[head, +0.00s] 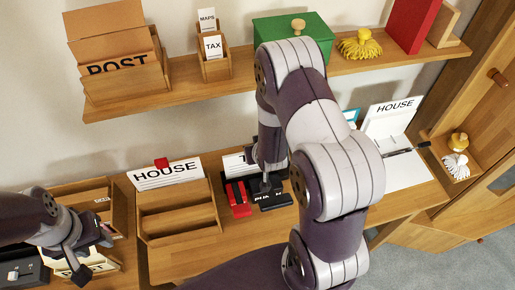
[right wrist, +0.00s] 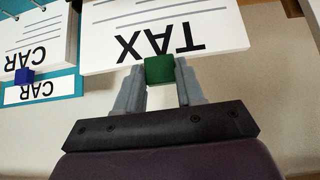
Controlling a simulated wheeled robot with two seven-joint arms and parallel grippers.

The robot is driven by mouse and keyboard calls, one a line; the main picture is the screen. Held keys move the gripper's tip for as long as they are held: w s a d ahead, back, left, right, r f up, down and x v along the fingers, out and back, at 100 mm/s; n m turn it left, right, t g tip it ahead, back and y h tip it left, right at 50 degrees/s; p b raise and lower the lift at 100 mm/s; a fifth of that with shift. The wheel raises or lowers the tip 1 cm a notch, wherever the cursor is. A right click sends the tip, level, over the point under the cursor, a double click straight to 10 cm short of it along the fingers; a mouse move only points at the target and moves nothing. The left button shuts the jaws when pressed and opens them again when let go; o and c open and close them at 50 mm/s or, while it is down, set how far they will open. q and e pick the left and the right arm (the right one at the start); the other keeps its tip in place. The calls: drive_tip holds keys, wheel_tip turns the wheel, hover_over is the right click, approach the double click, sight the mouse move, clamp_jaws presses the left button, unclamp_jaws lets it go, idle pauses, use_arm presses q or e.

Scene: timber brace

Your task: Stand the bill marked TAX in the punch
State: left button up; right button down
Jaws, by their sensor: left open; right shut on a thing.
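The bill marked TAX (right wrist: 165,35) shows upside down in the right wrist view, a white sheet with grey lines and a green tab (right wrist: 159,69). My right gripper (right wrist: 159,88) is shut on that green tab. In the head view my right gripper (head: 266,182) is low over the black punch (head: 272,198), whose lettering is partly covered. A white lined sheet (head: 233,164) behind it is mostly hidden by my arm. I cannot tell whether the bill touches the punch.
A red tool (head: 238,198) stands left of the punch. A wooden sorter (head: 180,222) holds a HOUSE bill (head: 168,173). A CAR bill (right wrist: 30,42) with a blue tab is beside the TAX bill in the wrist view.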

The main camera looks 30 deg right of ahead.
wheel_tip(320, 180, down, 2)
drive_tip(key=shift+f+b, duration=0.1)
drive_tip(key=shift+b, duration=0.7)
drive_tip(key=shift+c, duration=0.7)
unclamp_jaws()
wheel_tip(320, 180, up, 8)
drive_tip(key=p, duration=0.7)
drive_tip(key=shift+s, duration=0.1)
